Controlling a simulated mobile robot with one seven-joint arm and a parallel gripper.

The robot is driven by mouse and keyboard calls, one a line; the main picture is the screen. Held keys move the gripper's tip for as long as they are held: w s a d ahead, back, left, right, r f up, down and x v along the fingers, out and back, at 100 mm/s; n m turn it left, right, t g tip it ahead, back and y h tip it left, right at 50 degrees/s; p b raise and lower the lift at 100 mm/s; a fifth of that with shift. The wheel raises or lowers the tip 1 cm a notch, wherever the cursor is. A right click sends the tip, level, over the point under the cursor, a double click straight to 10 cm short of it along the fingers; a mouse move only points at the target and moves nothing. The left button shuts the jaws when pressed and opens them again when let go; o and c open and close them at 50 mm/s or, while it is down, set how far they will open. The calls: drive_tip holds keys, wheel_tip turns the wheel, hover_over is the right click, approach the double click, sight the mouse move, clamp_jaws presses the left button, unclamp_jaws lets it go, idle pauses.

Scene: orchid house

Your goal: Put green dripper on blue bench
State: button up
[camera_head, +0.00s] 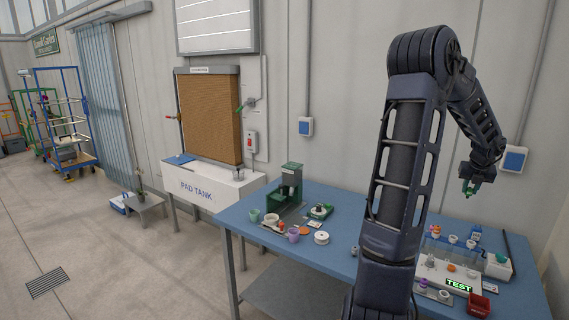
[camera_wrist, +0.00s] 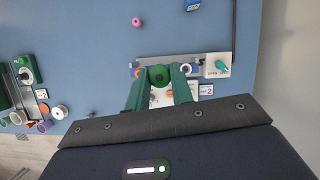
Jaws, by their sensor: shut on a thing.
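My gripper (camera_head: 470,188) is high over the right part of the blue bench (camera_head: 345,203), with the arm bent down from above. In the wrist view my gripper (camera_wrist: 159,88) has its green fingers closed on a small round green dripper (camera_wrist: 159,74) with a dark centre. The dripper is held above the bench and a white rack seen below it. The blue bench top (camera_wrist: 90,55) fills most of the wrist view. In the head view the held dripper is too small to tell from the green fingertips.
A white rack with several small drippers and a TEST display (camera_head: 459,286) stands at the bench's right. A red box (camera_head: 479,305) is at its front. A green device (camera_head: 291,185) and several small cups are at the left end. A pink ring (camera_wrist: 136,22) lies on clear bench.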

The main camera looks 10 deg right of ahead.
drive_tip(key=w+a+f+n+g+y, duration=0.1)
drive_tip(key=w+a+f+n+y, duration=0.4)
drive_tip(key=w+a+n, duration=0.7)
drive_tip(key=w+a+f+n+g+y, duration=0.1)
drive_tip(key=w+a+f+n+y, duration=0.1)
drive_tip(key=w+a+f+n, duration=0.75)
drive_tip(key=w+a+f+n+g+h, duration=0.1)
drive_tip(key=w+a+f+n+g, duration=0.1)
drive_tip(key=a+n, duration=0.5)
drive_tip(key=w+a+f+n+g+h, duration=0.1)
drive_tip(key=a+n, duration=0.6)
drive_tip(key=a, duration=0.9)
drive_tip(key=w+a+f+n+g+h, duration=0.2)
drive_tip(key=w+a+f+n, duration=0.3)
drive_tip(key=a+n, duration=0.3)
drive_tip(key=shift+w+a+g, duration=0.15)
drive_tip(key=shift+w+a, duration=0.1)
drive_tip(key=shift+a, duration=0.5)
drive_tip(key=shift+w+a+g, duration=0.2)
drive_tip(key=shift+w+a, duration=0.1)
drive_tip(key=shift+a, duration=0.45)
drive_tip(key=shift+w+a+g, duration=0.15)
drive_tip(key=shift+w+a, duration=0.1)
drive_tip(key=shift+a, duration=0.5)
drive_tip(key=shift+d, duration=0.15)
